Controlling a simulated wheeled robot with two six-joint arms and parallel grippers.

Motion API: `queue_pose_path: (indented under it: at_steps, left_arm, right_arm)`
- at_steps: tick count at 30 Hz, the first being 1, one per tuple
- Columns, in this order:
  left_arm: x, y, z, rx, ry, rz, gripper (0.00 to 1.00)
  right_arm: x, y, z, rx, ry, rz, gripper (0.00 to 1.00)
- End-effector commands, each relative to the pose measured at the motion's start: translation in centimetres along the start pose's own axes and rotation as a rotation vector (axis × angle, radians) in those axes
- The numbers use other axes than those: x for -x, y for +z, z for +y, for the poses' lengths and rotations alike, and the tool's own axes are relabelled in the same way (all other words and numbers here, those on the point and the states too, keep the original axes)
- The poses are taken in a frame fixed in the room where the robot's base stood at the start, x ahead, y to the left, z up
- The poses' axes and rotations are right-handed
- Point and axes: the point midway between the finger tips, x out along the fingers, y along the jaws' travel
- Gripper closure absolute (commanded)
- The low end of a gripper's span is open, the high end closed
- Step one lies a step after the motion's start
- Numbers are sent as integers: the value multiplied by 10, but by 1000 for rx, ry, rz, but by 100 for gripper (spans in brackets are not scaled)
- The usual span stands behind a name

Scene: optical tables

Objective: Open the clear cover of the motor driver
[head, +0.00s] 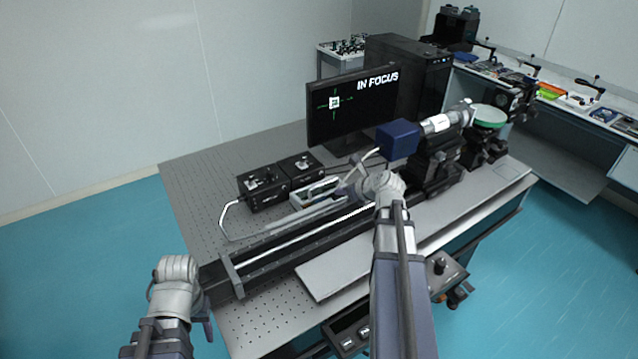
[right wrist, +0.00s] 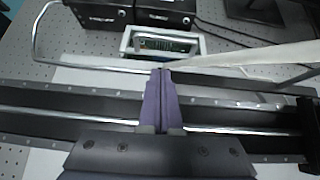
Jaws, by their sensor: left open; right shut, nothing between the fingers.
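The motor driver is a small pale grey box (head: 315,193) on the optical table. It also shows in the right wrist view (right wrist: 165,42), where a green circuit board is visible inside its frame. The clear cover cannot be made out with certainty in either view. My right gripper (head: 345,192) is just right of the box in the head view. In the right wrist view its purple fingertips (right wrist: 163,74) are together, empty, and point at the box's near side; contact cannot be told. My left gripper (head: 206,326) hangs open at the table's front left, far from the box.
Two black controller boxes (head: 265,188) stand behind the driver. A black rail (head: 290,250) runs in front. A monitor (head: 350,105) and optics with a blue block (head: 398,139) stand to the right. A pale cable (head: 221,218) loops at left.

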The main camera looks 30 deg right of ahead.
Motion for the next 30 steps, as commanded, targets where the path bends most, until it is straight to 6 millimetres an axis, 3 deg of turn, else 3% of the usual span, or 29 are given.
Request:
queue_pose_path:
  at_steps: [8,14,30]
  left_arm:
    - [-1,0,0,0,0,0,50]
    - [-8,0,1,0,0,0,50]
    - [-61,-3,6,0,0,0,50]
  right_arm:
    - [1,0,-5,-27,-7,-7,100]
    - [-10,-1,-5,-24,-6,-7,100]
    - [-93,-1,-6,-23,-5,-7,100]
